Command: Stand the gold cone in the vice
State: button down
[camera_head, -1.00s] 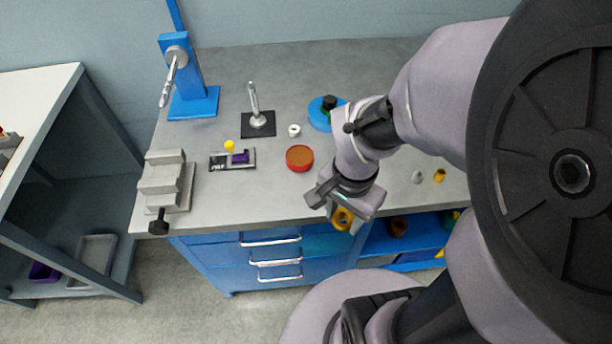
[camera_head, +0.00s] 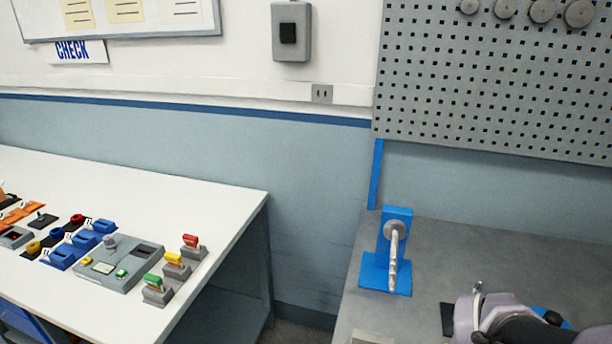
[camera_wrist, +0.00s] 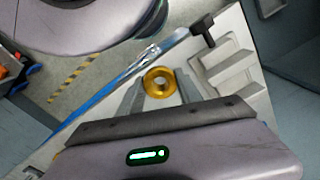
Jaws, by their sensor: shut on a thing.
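In the wrist view my gripper (camera_wrist: 159,90) is shut on the gold cone (camera_wrist: 158,73), which shows end-on as a gold ring with a hole in its middle. One finger is on each side of it. The grey stepped vice (camera_wrist: 232,68) with its black handle (camera_wrist: 203,28) is on the bench to the right of the cone, apart from it. In the head view the gripper and the cone are out of frame, and only a pale grey block, perhaps the vice top, shows at the bottom edge.
In the head view a blue stand (camera_head: 395,235) with a grey lever is on the grey bench (camera_head: 480,240). A white table (camera_head: 110,190) at left holds a control box (camera_head: 115,262) and several coloured parts. A gap separates table and bench. A pegboard (camera_head: 500,75) hangs above.

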jog(key=w+a+p, duration=0.2)
jog(key=w, duration=0.2)
jog(key=w+a+f+p, duration=0.1)
jog(key=w+a+p, duration=0.1)
jog(key=w, duration=0.3)
jog(key=w+a+p, duration=0.2)
jog(key=w, duration=0.2)
jog(key=shift+w+f+p, duration=0.25)
jog(key=shift+w+p, duration=0.05)
jog(key=shift+p, duration=0.05)
jog(key=f, duration=0.1)
jog(key=f+b, duration=0.1)
jog(key=f, duration=0.1)
jog(key=shift+w+a+f+b, duration=0.25)
jog(key=shift+w+f+b, duration=0.05)
jog(key=shift+f, duration=0.1)
jog(key=shift+r, duration=0.2)
